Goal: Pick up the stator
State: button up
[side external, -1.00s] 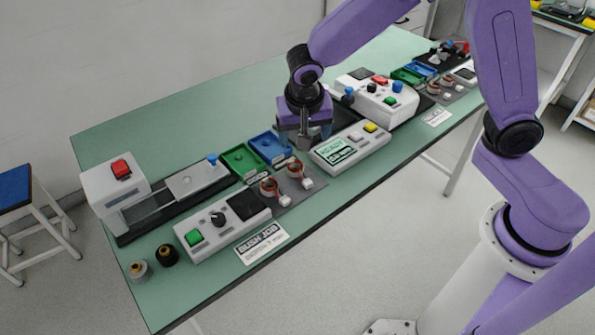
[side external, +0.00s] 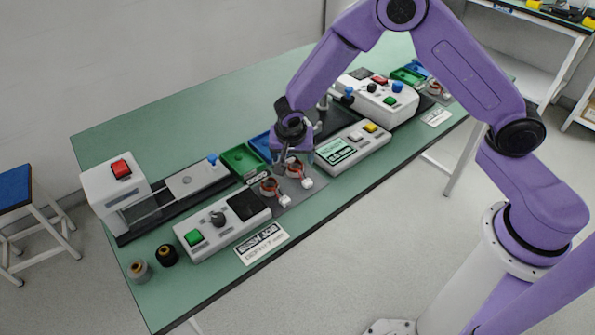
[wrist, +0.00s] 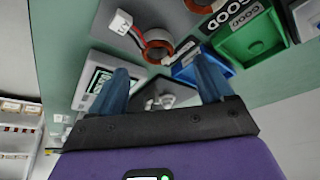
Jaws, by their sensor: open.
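Two stators, copper-coloured rings with white connectors on leads, lie on a grey mat (side external: 300,190) at the bench's front. The left stator (side external: 268,187) is clear of my gripper, and the right stator (side external: 296,168) is just below it. My gripper (side external: 290,163) is open and empty, pointing down over the right stator, and hides part of its surroundings. In the wrist view one stator (wrist: 157,42) with its white connector (wrist: 121,22) lies ahead of my open fingertips (wrist: 164,72), not between them. Part of another ring shows at the top edge.
A green bin (side external: 240,158) and a blue bin (side external: 261,143) stand behind the mat. A tester with a screen (side external: 350,146) is close on the right, and a control box (side external: 222,222) is on the left. A press with a red button (side external: 121,168) stands farther left.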

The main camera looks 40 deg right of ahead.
aim_at(295, 166)
jog(key=shift+s+x, duration=0.15)
jog(key=shift+x, duration=1.4)
jog(key=shift+s+x, duration=0.1)
jog(key=shift+x, duration=1.5)
jog(key=shift+f, duration=0.1)
jog(key=c, duration=1.2)
